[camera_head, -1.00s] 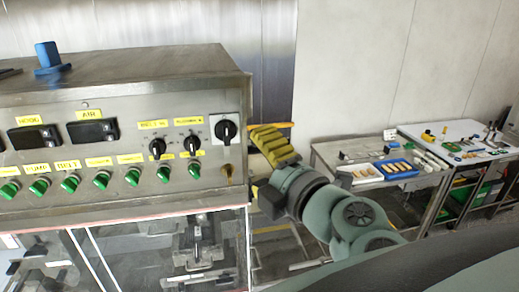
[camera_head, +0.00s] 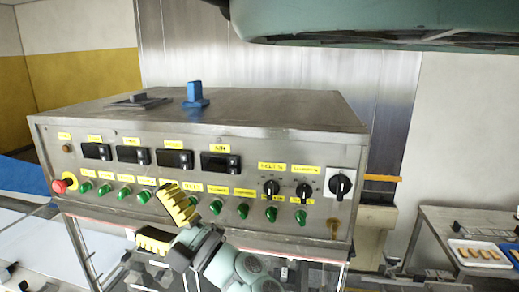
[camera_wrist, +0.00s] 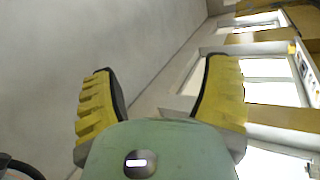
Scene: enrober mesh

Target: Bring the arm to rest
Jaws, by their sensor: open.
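My gripper (camera_head: 165,222) is in front of the lower part of a steel control cabinet (camera_head: 330,112) in the head view. Its yellow ribbed fingers are spread apart, and nothing shows between them. In the wrist view my gripper (camera_wrist: 155,95) is also open and empty, with a pale wall and windows beyond it. Part of the green arm (camera_head: 240,268) shows below the cabinet's row of green knobs. One finger overlaps the panel in the picture; I cannot tell how close it is.
The cabinet front carries a red stop button (camera_head: 60,186), green knobs and black dials. A blue object (camera_head: 195,95) stands on its top. A side table (camera_head: 432,225) with a white tray (camera_head: 478,254) is at the right.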

